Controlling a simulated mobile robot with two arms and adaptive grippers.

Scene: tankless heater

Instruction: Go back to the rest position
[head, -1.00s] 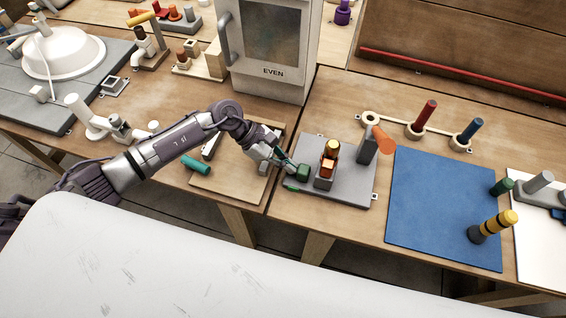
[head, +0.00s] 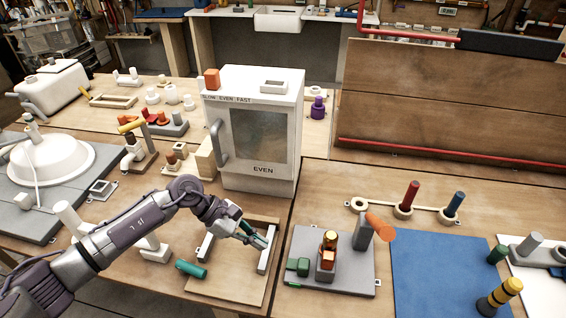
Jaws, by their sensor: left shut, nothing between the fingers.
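My left arm comes in from the lower left of the head view. My left gripper (head: 257,238) is shut and empty. It is over the wooden board with white rails (head: 229,285), left of the grey plate (head: 330,283). The gripper is apart from the green block. My right gripper is not in the view.
A white heater box (head: 253,140) stands behind the gripper. A green cylinder (head: 191,269) lies at the board's left side. A white basin (head: 50,162) is at the left.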

